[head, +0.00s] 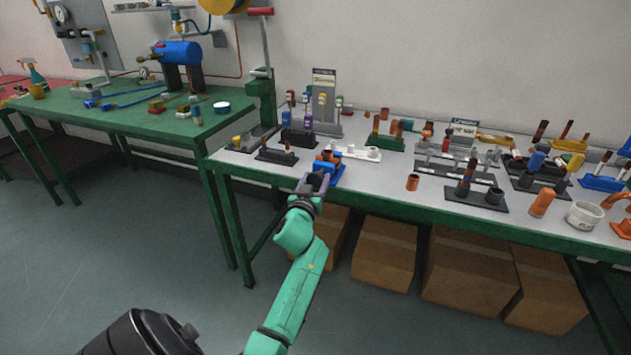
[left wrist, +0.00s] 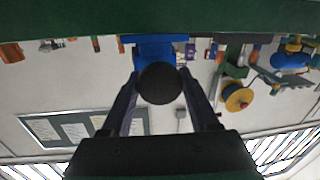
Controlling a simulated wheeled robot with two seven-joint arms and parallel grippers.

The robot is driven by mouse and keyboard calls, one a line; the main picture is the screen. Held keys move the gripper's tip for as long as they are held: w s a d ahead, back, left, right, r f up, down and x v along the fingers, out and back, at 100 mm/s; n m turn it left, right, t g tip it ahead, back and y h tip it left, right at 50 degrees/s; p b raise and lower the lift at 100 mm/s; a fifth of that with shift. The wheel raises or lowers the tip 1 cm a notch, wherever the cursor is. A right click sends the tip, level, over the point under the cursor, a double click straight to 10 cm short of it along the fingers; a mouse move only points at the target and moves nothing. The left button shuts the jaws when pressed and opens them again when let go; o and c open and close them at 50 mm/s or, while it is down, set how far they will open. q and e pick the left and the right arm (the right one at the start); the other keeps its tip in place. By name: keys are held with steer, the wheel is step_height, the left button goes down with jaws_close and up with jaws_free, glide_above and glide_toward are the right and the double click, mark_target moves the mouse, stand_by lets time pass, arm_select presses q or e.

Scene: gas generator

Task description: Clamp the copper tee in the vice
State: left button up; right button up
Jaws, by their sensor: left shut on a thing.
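The blue vice (head: 337,176) stands at the front edge of the right table. A copper piece that looks like the tee (head: 331,156) sits at the top of the vice; I cannot tell how tightly the jaws hold it. My left gripper (head: 313,182) is at the near side of the vice. In the left wrist view, its fingers (left wrist: 163,92) are shut on a dark round knob (left wrist: 160,83), with the blue vice body (left wrist: 153,52) behind it. The tee is not clear in that view. My right gripper is not in view.
A white rack (head: 362,154) and dark fitting stands (head: 297,138) are close behind the vice. A loose copper fitting (head: 412,182) stands to its right. The green table (head: 150,125) is on the left. Cardboard boxes (head: 384,254) fill the space below the right table.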

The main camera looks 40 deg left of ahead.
arm_select(q)
steer(key=m+b, duration=0.2)
steer(key=m, duration=0.3)
steer(key=shift+m+t, duration=0.3)
steer(key=shift+m, duration=0.1)
steer(key=m+b, duration=0.1)
steer(key=m, duration=0.2)
steer(key=shift+t, duration=0.3)
steer(key=shift+a+r+m+b, duration=0.1)
steer(key=shift+m+b, duration=0.25)
steer(key=shift+m, duration=0.75)
steer(key=shift+r, duration=0.1)
steer(key=o, duration=1.3)
steer(key=shift+w, duration=0.1)
steer(key=shift+f, duration=0.2)
